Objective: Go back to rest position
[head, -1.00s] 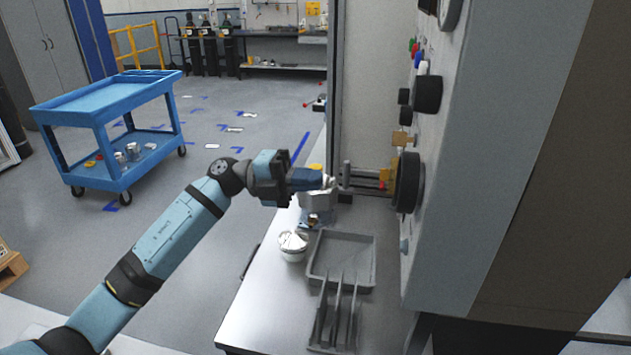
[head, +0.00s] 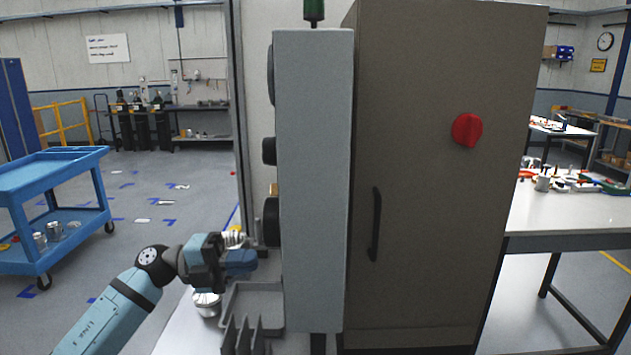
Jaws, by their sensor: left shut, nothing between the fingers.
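My left gripper (head: 240,260) shows in the head view, reaching in from the lower left. It is shut and holds nothing. A small metal cup (head: 207,303) stands on the bench below the gripper. A grey tray (head: 262,289) with slots at its front lies to the right of the cup. My right gripper is not in view.
The cabinet, with a red knob (head: 467,130) and a black handle (head: 375,224), blocks the space right of the arm. A blue cart (head: 48,170) stands at the left on open floor. A table (head: 570,215) with parts is at the right.

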